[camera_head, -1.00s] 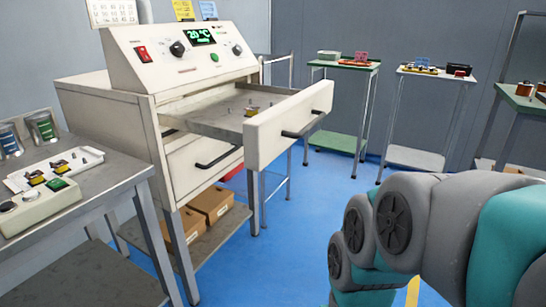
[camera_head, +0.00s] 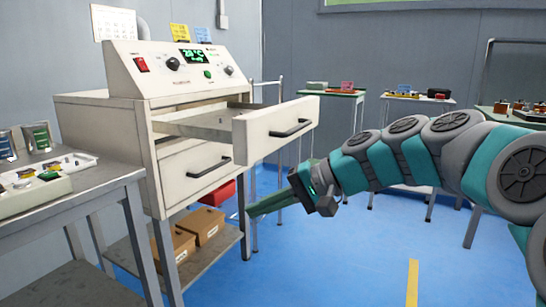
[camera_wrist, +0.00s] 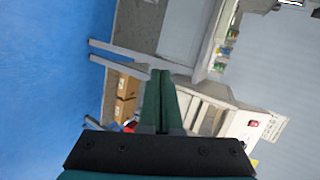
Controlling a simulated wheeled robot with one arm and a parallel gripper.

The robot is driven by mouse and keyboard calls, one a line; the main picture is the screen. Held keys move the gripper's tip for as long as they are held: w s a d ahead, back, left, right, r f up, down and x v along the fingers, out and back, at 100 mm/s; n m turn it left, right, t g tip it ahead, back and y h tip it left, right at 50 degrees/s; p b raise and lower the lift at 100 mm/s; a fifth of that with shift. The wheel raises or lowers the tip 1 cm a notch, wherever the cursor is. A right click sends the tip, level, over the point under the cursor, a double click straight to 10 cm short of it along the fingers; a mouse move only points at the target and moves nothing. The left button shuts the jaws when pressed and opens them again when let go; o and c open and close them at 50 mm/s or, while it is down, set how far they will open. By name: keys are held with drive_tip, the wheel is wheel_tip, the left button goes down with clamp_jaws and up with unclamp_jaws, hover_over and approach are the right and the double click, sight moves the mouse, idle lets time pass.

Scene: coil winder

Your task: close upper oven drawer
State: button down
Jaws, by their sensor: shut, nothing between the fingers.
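The cream oven (camera_head: 105,135) stands at the left. Its upper drawer (camera_head: 262,130) is pulled far out, with a dark bar handle (camera_head: 291,128) on its front. The lower drawer (camera_head: 185,172) is shut. My gripper (camera_head: 250,211) is shut and empty, its green fingers pointing left, below and in front of the upper drawer front and apart from it. In the wrist view my gripper (camera_wrist: 160,73) shows closed fingers, and the oven's control panel (camera_wrist: 262,125) appears turned sideways at the right. The fingers hide part of the oven there.
Cardboard boxes (camera_head: 203,226) and a red bin (camera_head: 217,192) are under the oven. Small tables (camera_head: 334,93) with trays stand at the back. The blue floor in front is clear.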

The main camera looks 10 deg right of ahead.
drive_tip(key=w+d+r+m+t+y+b, duration=0.2)
drive_tip(key=w+d+r+t+b, duration=0.15)
drive_tip(key=w+d, duration=0.45)
drive_tip(key=m+t+y, duration=0.1)
drive_tip(key=m+t, duration=0.1)
drive_tip(key=t, duration=0.1)
approach(262, 137)
drive_tip(key=b+x, duration=0.2)
drive_tip(key=x, duration=0.5)
drive_tip(key=shift+d, duration=0.1)
drive_tip(key=shift+w, duration=0.1)
drive_tip(key=p+x, duration=0.5)
drive_tip(key=x, duration=1)
drive_tip(key=p+x, duration=0.5)
drive_tip(key=x, duration=1.1)
drive_tip(key=shift+a+r, duration=0.2)
drive_tip(key=shift+a, duration=0.1)
drive_tip(key=shift+w+a+r+p, duration=0.1)
drive_tip(key=shift+w+a+p, duration=0.3)
drive_tip(key=shift+a+p, duration=0.05)
drive_tip(key=shift+a, duration=0.15)
